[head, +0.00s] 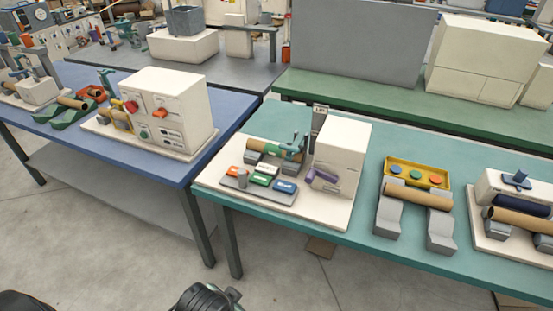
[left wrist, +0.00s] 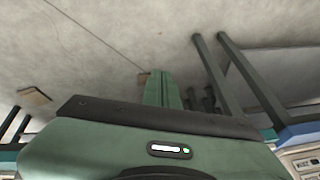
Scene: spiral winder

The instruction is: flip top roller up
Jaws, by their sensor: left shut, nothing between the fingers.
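The winder station stands on a cream base plate (head: 318,213) on the teal table. It has a white housing (head: 342,152) and a brown tube (head: 262,147) lying at its left. A blue-green roller part (head: 294,149) sits by the tube's right end; it is too small to tell whether it is raised. A grey upright lever (head: 319,119) with a small label stands behind it. My left gripper (left wrist: 162,88) is shut and empty, pointing over the floor in the left wrist view, away from the winder. My right gripper is not in view.
A button panel (head: 259,184) lies before the tube. To the right, another tube (head: 418,195) rests on grey supports beside a yellow tray (head: 431,166). A blue table (head: 60,135) with a white control box (head: 172,108) stands at left. The floor (head: 110,255) in front is open.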

